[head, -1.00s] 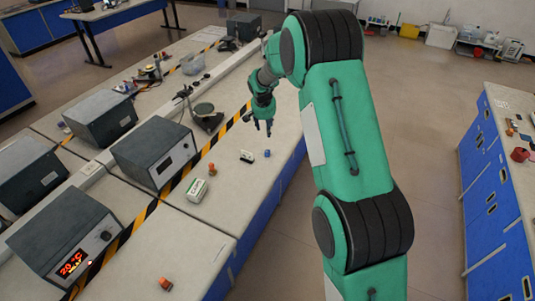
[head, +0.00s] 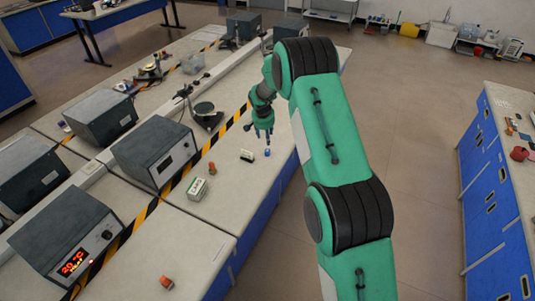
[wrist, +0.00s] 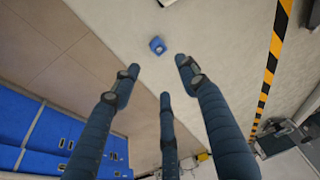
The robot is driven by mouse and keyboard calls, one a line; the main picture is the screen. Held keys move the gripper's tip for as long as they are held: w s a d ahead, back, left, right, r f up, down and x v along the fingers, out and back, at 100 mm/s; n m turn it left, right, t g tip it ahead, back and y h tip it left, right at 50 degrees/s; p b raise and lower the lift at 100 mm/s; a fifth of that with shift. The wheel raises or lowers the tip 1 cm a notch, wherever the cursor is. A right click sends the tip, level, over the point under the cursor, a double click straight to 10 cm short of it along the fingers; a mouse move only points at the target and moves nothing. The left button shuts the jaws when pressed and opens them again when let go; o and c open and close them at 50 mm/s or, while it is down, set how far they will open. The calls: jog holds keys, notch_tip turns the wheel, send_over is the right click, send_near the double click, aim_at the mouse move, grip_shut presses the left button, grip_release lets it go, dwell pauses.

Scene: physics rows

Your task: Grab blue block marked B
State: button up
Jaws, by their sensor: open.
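The small blue block (head: 267,153) lies on the grey bench top near its right edge. It also shows in the wrist view (wrist: 157,45), beyond my fingertips, with a pale mark on it that is too small to read. My gripper (head: 263,133) points down above the bench, a little above and behind the block in the head view. In the wrist view its three dark blue fingers (wrist: 158,85) are spread apart with nothing between them. The fingers and the block are apart.
A white-and-dark block (head: 247,156) lies left of the blue block. A white-and-green box (head: 197,189) and an orange-brown piece (head: 212,168) are farther left. Yellow-black tape (head: 200,152) runs along the bench, beside a grey instrument box (head: 155,150).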

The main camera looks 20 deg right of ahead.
send_over(268, 150)
jog(key=s+a, duration=0.1)
jog(key=s, duration=0.1)
notch_tip(268, 150, down, 7)
jog(key=shift+w+a+f, duration=0.1)
jog(key=shift+w+f, duration=0.05)
jog(key=shift+f, duration=0.2)
jog(key=shift+a+x, duration=0.15)
jog(key=shift+x, duration=0.7)
jog(key=shift+a+x, duration=0.1)
jog(key=shift+x, duration=1.7)
jog(key=shift+d, duration=0.15)
jog(key=c, duration=0.9)
